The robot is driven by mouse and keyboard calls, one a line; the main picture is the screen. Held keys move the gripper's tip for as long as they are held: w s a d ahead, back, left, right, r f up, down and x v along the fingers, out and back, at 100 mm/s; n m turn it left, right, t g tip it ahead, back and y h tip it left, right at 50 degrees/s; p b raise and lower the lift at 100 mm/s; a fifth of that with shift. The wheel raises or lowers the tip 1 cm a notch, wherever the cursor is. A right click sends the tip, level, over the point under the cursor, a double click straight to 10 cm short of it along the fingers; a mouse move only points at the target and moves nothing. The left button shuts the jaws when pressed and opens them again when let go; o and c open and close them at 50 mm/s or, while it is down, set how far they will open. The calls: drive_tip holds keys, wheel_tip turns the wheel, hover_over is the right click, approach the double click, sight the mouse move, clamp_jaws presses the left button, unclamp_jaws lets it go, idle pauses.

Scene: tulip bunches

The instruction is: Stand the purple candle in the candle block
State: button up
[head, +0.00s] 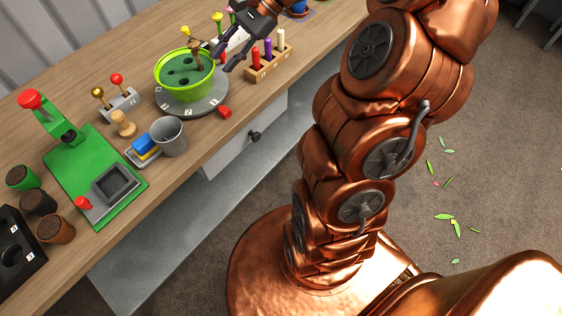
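The candle block (262,70) is a low wooden block near the table's front edge, at the top middle of the head view. The purple candle (268,50) stands upright in its middle position, between a red candle (256,59) and a cream candle (281,40). My gripper (223,59) is left of the block, beside the green pot. Its dark fingers are spread apart, with no candle visible between them. The seat of the purple candle in its hole is too small to see in detail.
A green pot (170,88) with flower stems stands on a grey numbered turntable (192,108) just left of my gripper. A small red block (225,112) lies near the table edge. A grey cup (168,138) and a green press (78,165) stand farther left.

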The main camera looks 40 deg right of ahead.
drive_tip(key=s+a+f+n+g+h, duration=0.1)
drive_tip(key=s+a+n+g+h, duration=0.25)
drive_tip(key=s+a+n, duration=0.65)
drive_tip(key=s+d+f+n+h, duration=0.2)
drive_tip(key=s+h, duration=0.1)
drive_tip(key=s, duration=0.5)
drive_tip(key=s+d+f+n+h, duration=0.2)
drive_tip(key=s+h, duration=0.1)
drive_tip(key=s, duration=0.5)
drive_tip(key=shift+s+d+f, duration=0.15)
drive_tip(key=shift+s+d, duration=0.1)
drive_tip(key=shift+s, duration=0.05)
wheel_tip(320, 180, up, 4)
drive_tip(key=p, duration=0.4)
drive_tip(key=shift+r, duration=0.2)
